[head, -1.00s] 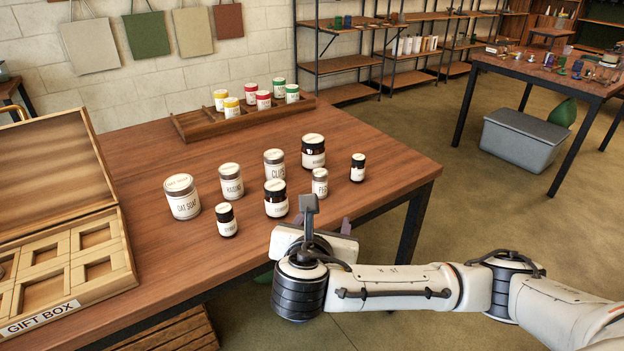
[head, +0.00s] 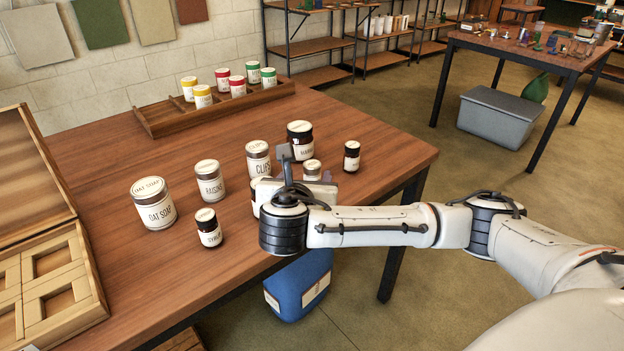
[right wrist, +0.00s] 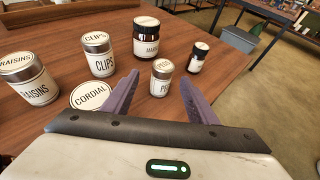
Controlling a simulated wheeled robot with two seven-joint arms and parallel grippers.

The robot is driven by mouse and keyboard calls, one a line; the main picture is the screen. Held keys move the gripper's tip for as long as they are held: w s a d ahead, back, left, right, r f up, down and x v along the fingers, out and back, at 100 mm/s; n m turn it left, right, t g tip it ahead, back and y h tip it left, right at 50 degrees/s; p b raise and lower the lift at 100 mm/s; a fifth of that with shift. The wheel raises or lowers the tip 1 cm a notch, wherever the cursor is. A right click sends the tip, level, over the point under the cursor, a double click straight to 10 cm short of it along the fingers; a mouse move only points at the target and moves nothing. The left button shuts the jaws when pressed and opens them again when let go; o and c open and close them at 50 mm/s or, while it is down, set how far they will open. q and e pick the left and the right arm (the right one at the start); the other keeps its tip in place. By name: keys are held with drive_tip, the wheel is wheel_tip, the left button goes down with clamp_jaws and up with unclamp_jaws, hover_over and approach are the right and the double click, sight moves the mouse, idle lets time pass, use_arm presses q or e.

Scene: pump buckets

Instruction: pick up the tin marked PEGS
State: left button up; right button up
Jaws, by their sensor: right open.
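The PEGS tin (head: 312,168) is a small silver-lidded tin with a white label, upright near the table's right front edge. In the head view my right gripper hides its lower part. In the right wrist view the PEGS tin (right wrist: 161,79) shows ahead, between the lines of the two purple fingers. My right gripper (right wrist: 158,88) is open and empty, with the tin beyond its fingertips. In the head view the right gripper (head: 308,184) is at the table's near edge, and its fingers are mostly hidden. My left gripper is not in view.
Close around stand the CORDIAL jar (right wrist: 91,95), CLIPS tin (right wrist: 98,54), a dark jar (right wrist: 149,38) and a small dark bottle (right wrist: 198,57). RAISINS (head: 209,182), OAT SOAP (head: 154,204) and another small bottle (head: 208,228) stand left.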

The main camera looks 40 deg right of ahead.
sight(311, 172)
drive_tip(key=x, duration=0.4)
drive_tip(key=shift+s+d, duration=0.1)
drive_tip(key=shift+d, duration=0.05)
drive_tip(key=c, duration=1.2)
